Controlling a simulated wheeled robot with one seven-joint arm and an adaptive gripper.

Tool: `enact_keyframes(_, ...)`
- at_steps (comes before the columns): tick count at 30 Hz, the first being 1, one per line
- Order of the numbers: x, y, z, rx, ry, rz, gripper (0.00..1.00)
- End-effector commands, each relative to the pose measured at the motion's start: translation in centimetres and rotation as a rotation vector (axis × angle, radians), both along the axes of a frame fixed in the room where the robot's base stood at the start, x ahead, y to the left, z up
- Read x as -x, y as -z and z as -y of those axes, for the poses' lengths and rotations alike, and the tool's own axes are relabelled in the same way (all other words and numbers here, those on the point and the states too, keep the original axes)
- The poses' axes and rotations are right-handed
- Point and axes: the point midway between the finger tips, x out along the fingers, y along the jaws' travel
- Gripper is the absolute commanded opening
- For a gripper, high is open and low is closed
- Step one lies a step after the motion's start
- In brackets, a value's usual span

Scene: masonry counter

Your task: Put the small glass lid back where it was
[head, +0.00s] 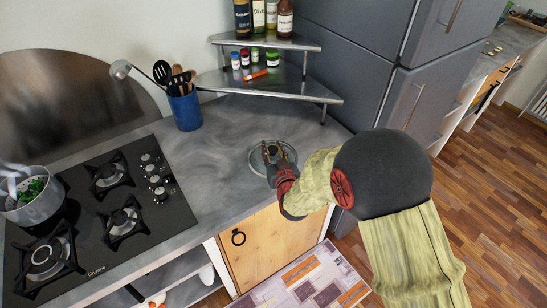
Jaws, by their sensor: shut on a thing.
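The small glass lid (256,166) is a round, see-through disc with a pale rim, at the right part of the grey counter. My gripper (271,150) is over the lid and shut on it, most likely at its knob, which the fingers hide. I cannot tell whether the lid rests on the counter or hangs just above it. A steaming pot (36,205) with green food inside stands at the far left on the black gas hob (90,215); no lid covers it.
A blue utensil holder (186,112) stands at the back of the counter (215,150). A two-tier corner shelf (230,83) with bottles and small jars is behind my gripper. A grey fridge (375,65) is at the right. Counter between hob and lid is clear.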

Motion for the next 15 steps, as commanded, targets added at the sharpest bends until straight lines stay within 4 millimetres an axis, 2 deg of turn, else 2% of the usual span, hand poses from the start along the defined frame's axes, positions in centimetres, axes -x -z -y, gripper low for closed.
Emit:
enact_keyframes(5,-0.8,1.0,0.4,0.0,0.0,0.001,0.0)
enact_keyframes(10,-0.8,3.7,0.4,0.0,-0.001,-0.001,0.0)
enact_keyframes(15,-0.8,4.0,0.4,-0.002,-0.001,0.003,0.0)
